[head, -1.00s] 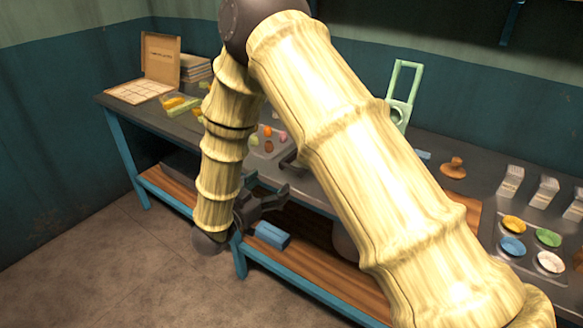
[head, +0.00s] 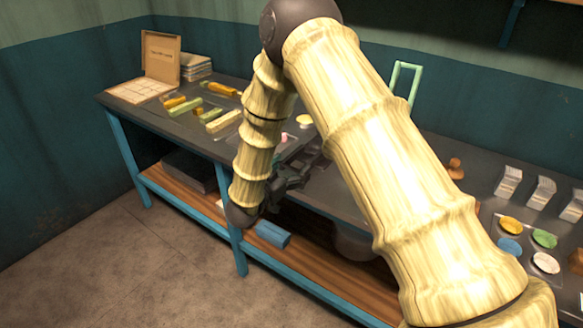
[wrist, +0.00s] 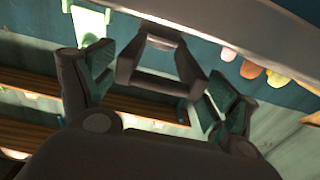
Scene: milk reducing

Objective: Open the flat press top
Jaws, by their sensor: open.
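My gripper (head: 305,172) is at the front edge of the workbench, partly hidden behind my arm in the head view. In the wrist view my gripper (wrist: 160,78) is open, its two fingers apart on the left and right. A dark grey frame-shaped handle (wrist: 130,64), which looks like the flat press handle, shows between and beyond the fingers. I cannot tell whether it touches them. The press body and its top are not clearly visible; in the head view my arm and gripper cover that area.
The workbench (head: 225,150) has a lower wooden shelf with a blue block (head: 272,234). Yellow and green bars lie on its left part. A green upright frame (head: 404,78) stands at the back. Coloured discs sit in a tray at right (head: 509,226). The floor in front is clear.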

